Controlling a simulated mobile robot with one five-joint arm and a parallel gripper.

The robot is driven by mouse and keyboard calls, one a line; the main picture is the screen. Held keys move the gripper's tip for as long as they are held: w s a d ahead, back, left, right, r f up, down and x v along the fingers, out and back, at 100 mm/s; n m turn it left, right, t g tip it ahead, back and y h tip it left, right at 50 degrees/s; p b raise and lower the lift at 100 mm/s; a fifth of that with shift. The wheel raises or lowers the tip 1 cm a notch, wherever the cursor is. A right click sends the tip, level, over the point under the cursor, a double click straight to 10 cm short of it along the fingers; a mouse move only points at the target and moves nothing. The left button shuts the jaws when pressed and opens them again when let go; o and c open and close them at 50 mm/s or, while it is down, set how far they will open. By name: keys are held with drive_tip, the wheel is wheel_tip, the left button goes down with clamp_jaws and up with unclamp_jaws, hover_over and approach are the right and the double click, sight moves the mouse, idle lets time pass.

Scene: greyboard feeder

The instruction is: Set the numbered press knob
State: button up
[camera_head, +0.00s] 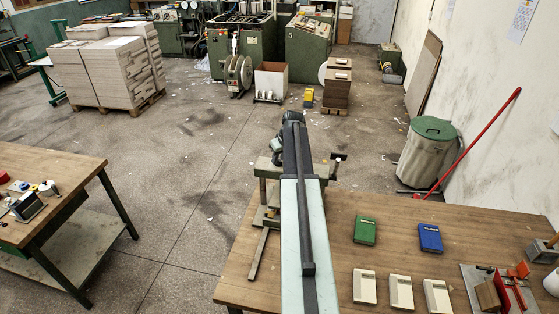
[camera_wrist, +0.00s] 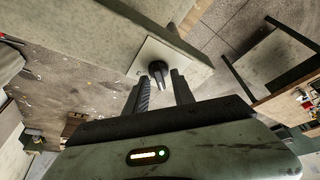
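A black knob (camera_wrist: 158,69) sits on a pale square plate (camera_wrist: 181,61) fixed to a grey-green panel (camera_wrist: 105,30) in the wrist view. The knob has a narrow raised grip. My gripper (camera_wrist: 160,78) is open, with its two dark fingers spread and their tips close to the knob, one on each side in the picture. I cannot tell whether either finger touches it. No numbers on the plate are readable. In the head view my arm reaches away over the near table, and my gripper and the knob cannot be clearly made out there.
The near table (camera_head: 395,205) holds a green box (camera_head: 365,230), a blue box (camera_head: 430,238), several pale boxes and a red-framed fixture (camera_head: 510,288). Another table (camera_head: 75,165) stands left. Stacked board (camera_head: 110,72), green machines and a lidded bin (camera_head: 428,155) stand beyond.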

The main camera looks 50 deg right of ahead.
clamp_jaws()
drive_tip(key=m, duration=0.2)
drive_tip(key=m+h, duration=0.1)
drive_tip(key=m, duration=0.1)
drive_tip(key=shift+a+m+g+h, duration=0.15)
drive_tip(key=shift+m+g+h, duration=0.15)
drive_tip(key=shift+m, duration=0.1)
drive_tip(key=shift+w+a+m+g+h, duration=0.1)
drive_tip(key=shift+m+g+h, duration=0.45)
drive_tip(key=shift+m, duration=1.45)
drive_tip(key=shift+o, duration=1.2)
unclamp_jaws()
